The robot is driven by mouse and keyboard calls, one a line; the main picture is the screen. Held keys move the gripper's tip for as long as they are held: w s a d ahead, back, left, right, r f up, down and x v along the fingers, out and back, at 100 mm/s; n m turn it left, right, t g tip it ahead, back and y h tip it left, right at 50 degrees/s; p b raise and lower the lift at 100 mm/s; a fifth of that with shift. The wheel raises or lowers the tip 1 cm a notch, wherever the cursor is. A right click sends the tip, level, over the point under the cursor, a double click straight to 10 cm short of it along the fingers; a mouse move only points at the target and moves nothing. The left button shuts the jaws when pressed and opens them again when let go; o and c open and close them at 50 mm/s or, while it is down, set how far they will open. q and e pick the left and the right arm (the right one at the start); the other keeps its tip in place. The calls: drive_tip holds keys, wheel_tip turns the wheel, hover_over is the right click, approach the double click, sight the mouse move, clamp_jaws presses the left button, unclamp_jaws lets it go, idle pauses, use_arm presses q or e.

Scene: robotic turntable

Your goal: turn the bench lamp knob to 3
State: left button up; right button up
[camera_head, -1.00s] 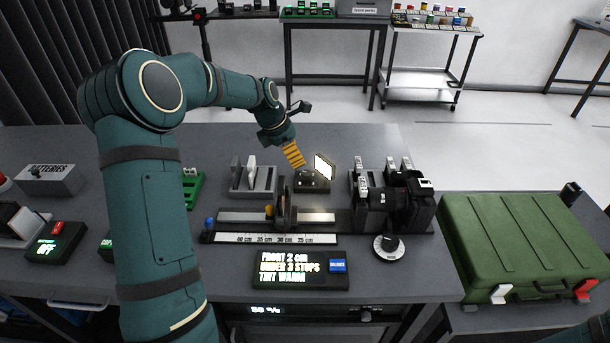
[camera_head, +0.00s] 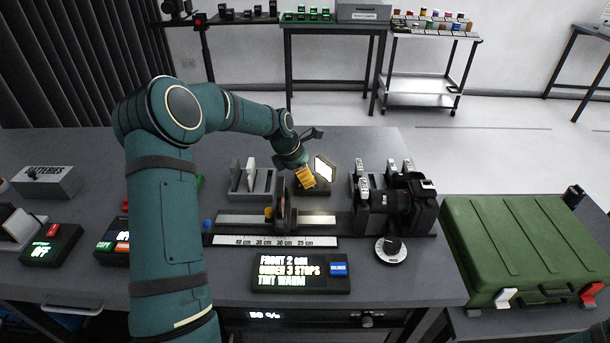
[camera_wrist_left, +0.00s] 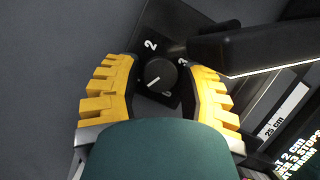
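The bench lamp (camera_head: 326,170) stands at the back middle of the workbench, its panel lit. Its round black knob (camera_wrist_left: 159,74) shows in the left wrist view on a dark base marked 2 and 3. A white pointer line on the knob lies towards the lower left of that view, away from both numbers. My left gripper (camera_head: 306,182) is over the lamp's base and hides the knob in the head view. In the left wrist view its yellow fingers (camera_wrist_left: 160,92) are open, one on each side of the knob; contact cannot be told. My right gripper is out of view.
A rail with a scale (camera_head: 275,241) lies in front of the lamp. A camera (camera_head: 405,205) stands to the right, with a dial (camera_head: 390,250) before it. A display box (camera_head: 300,271) is at the front. A dark bar (camera_wrist_left: 235,45) passes close to one finger.

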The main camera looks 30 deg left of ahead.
use_arm(q)
clamp_jaws()
